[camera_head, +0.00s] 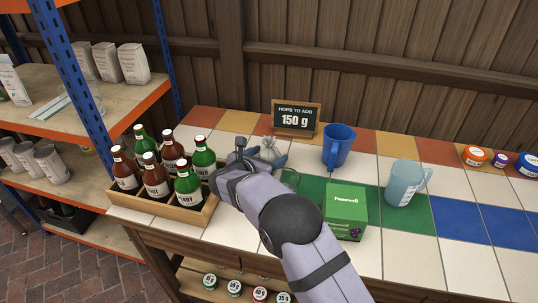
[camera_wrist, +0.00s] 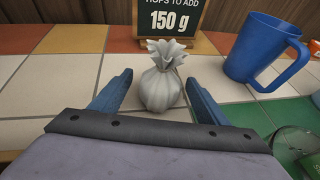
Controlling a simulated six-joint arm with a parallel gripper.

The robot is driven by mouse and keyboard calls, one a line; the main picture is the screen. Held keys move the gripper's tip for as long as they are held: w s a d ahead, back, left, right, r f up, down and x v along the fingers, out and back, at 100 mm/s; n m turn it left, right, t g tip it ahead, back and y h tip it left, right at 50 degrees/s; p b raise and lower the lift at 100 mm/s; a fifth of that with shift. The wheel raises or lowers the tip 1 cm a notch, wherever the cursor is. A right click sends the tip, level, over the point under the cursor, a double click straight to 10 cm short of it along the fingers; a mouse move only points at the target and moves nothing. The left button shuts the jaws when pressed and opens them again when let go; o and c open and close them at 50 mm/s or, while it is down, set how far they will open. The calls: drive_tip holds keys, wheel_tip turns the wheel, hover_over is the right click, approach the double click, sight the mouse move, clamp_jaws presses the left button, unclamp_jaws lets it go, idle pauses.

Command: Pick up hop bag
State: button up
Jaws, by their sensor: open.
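The hop bag (camera_wrist: 160,88) is a small pale grey cloth sack with a gathered, tied neck. In the wrist view it stands upright on the tiles, at the far end of the gap between my two blue fingers. In the head view the hop bag (camera_head: 269,149) shows behind my gripper (camera_head: 261,158), its lower part hidden. My gripper (camera_wrist: 158,92) is open, with a finger on either side of the bag's line and clear space beside it. I cannot tell how far the fingertips reach alongside the bag.
A chalkboard sign (camera_head: 296,118) reading 150 g stands behind the bag. A blue jug (camera_head: 338,146) is to its right, with a green box (camera_head: 345,212) and pale blue jug (camera_head: 404,183) further over. A wooden crate (camera_head: 187,216) of bottles stands close on the left.

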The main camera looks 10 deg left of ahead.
sight(268, 142)
drive_tip(key=c, duration=1.1)
wheel_tip(268, 142, up, 10)
drive_tip(key=shift+r, duration=0.1)
